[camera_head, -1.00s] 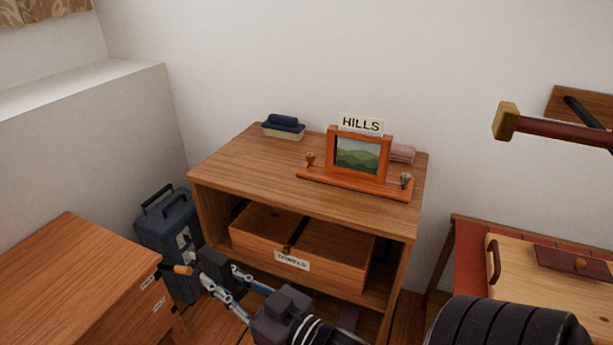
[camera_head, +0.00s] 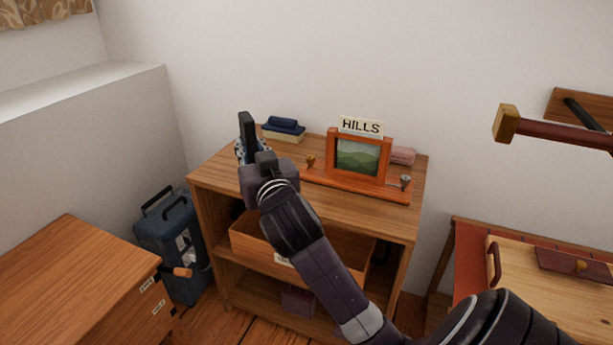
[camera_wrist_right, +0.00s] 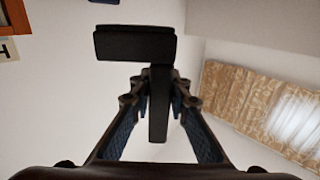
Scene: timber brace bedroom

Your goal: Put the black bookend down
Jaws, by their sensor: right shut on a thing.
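The black bookend (camera_head: 247,130) is in my right gripper (camera_head: 243,153), raised at the left part of the wooden shelf unit's top (camera_head: 225,172). In the right wrist view the bookend (camera_wrist_right: 134,44) shows a wide black plate and a narrow upright part between the fingers (camera_wrist_right: 158,112). The gripper is shut on that narrow part. I cannot tell whether the bookend touches the top; it seems to be held above it. My left gripper is not in view.
A blue suitcase (camera_head: 168,235) stands left, beside a wooden cabinet (camera_head: 75,265).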

